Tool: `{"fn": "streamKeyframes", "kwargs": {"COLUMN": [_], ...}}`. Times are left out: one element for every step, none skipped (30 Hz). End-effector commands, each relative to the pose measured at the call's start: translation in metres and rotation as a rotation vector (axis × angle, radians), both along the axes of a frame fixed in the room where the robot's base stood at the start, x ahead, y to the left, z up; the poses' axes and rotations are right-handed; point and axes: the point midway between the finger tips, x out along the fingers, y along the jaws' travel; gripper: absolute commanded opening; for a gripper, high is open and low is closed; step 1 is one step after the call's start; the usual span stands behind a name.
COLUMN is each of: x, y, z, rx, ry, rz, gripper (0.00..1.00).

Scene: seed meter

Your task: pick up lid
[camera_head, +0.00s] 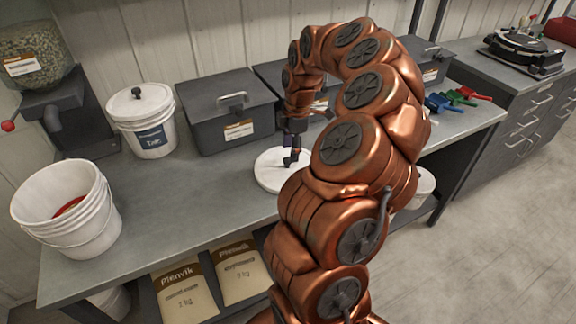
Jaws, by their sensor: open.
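A round white lid (268,173) lies flat on the grey workbench, with a dark knob (291,160) at its middle. My gripper (294,150) points down over the lid, with its fingertips at or just above the knob. It is open. The fingers are small and dark in this view, so I cannot tell whether they touch the knob. My copper arm hides the right part of the lid. An open white bucket (85,238) stands at the left front of the bench, with something red (70,206) inside.
A second white bucket (154,141) wears its lid at the back. Dark grey boxes (205,122) line the wall behind my gripper. A seed hopper (36,57) stands at the left back. Coloured scoops (466,94) lie to the right. The bench between open bucket and lid is clear.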

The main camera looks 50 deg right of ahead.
Motion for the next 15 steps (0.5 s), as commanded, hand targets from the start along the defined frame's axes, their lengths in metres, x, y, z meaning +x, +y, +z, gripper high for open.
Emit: {"fn": "streamKeyframes", "kwargs": {"x": [0.0,0.001,0.001,0.002,0.002,0.002,0.003,0.003,0.004,0.006,0.007,0.008,0.009,0.009,0.009], "y": [0.001,0.001,0.001,0.001,0.001,0.001,0.002,0.002,0.002,0.001,0.001,0.001,0.001,0.001,0.002], "z": [-0.003,-0.004,-0.005,-0.006,-0.008,-0.01,-0.013,-0.016,-0.02,-0.022,-0.025,-0.029,-0.033,-0.038,-0.043], "rx": [0.001,0.001,0.001,0.001,0.001,0.002,0.003,0.004,0.004,0.003,0.002,0.002,0.002,0.003,0.003], "ry": [0.0,0.0,-0.001,0.0,0.0,0.002,0.004,0.005,0.006,0.005,0.004,0.002,0.002,0.003,0.003], "rz": [0.0,0.0,0.0,0.0,0.0,-0.001,0.0,0.0,0.0,0.0,-0.001,-0.001,-0.001,-0.002,-0.002], "gripper": [0.58,0.58,0.58,0.58,0.58,0.58,0.58,0.58,0.58,0.58,0.58,0.58,0.58,0.58,0.58]}}
